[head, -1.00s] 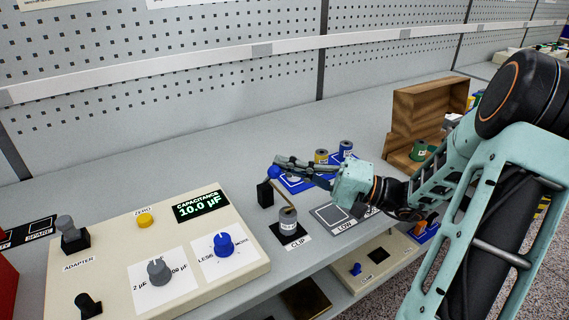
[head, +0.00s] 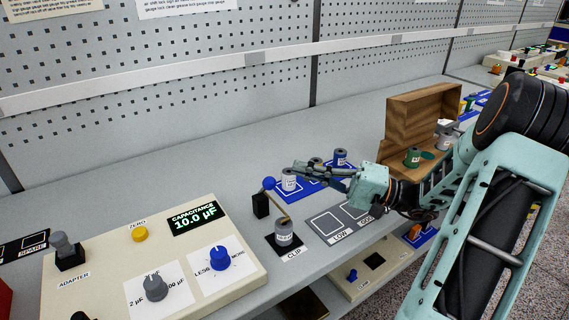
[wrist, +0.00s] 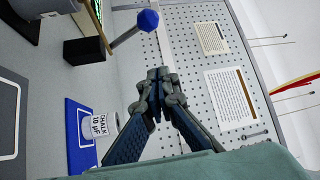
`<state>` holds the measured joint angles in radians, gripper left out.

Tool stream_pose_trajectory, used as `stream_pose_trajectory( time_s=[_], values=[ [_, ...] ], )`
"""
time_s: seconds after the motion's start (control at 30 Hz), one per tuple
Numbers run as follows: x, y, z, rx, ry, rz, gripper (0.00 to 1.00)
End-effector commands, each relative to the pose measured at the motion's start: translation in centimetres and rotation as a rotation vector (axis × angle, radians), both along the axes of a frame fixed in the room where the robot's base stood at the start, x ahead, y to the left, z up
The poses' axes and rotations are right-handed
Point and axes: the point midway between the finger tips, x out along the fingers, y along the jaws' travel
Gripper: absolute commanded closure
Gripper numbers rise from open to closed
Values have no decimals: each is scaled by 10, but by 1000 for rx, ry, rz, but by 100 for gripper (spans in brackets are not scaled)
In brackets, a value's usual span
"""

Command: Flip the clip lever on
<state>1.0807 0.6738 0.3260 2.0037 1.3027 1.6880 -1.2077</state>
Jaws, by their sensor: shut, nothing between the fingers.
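The clip lever is a short stalk with a blue ball knob (head: 268,183) on a black block (head: 261,205). The knob is also at the top of the wrist view (wrist: 148,20), the block left of it (wrist: 85,50). A tan metal strip (head: 282,219) reaches from the block towards a grey canister (head: 283,233) on the black CLIP pad (head: 271,245). Whether the strip presses on it, I cannot tell. My gripper (head: 293,170) is shut and empty, to the right of the knob and apart from it. Its closed fingertips show in the wrist view (wrist: 157,82).
A beige meter panel (head: 110,235) reads 10.0 µF on the left. Labelled cans stand on a blue mat (head: 315,187) behind and beneath my gripper; one reads CHALK 10 µF (wrist: 100,127). A wooden box (head: 400,120) stands right. Grey outlined pads (head: 328,224) lie right of the clip.

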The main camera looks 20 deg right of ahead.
Motion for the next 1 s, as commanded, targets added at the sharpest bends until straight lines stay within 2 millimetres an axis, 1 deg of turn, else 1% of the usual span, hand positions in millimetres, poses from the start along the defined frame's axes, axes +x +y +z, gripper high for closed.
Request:
stream_pose_trajectory(
  time_s=[0.03, 0.1, 0.2, 0.3, 0.87, 1.0],
  values=[
    [-3, -9, -6, 1, 1, -2, 100],
    [-7, -18, -11, 1, 0, -1, 100],
    [-11, -28, -17, 0, 0, -1, 100],
    [-13, -33, -20, 1, -1, 0, 100],
    [-14, -35, -21, 0, 0, 2, 100],
    [-14, -27, -23, -21, 41, 30, 100]
  ],
)
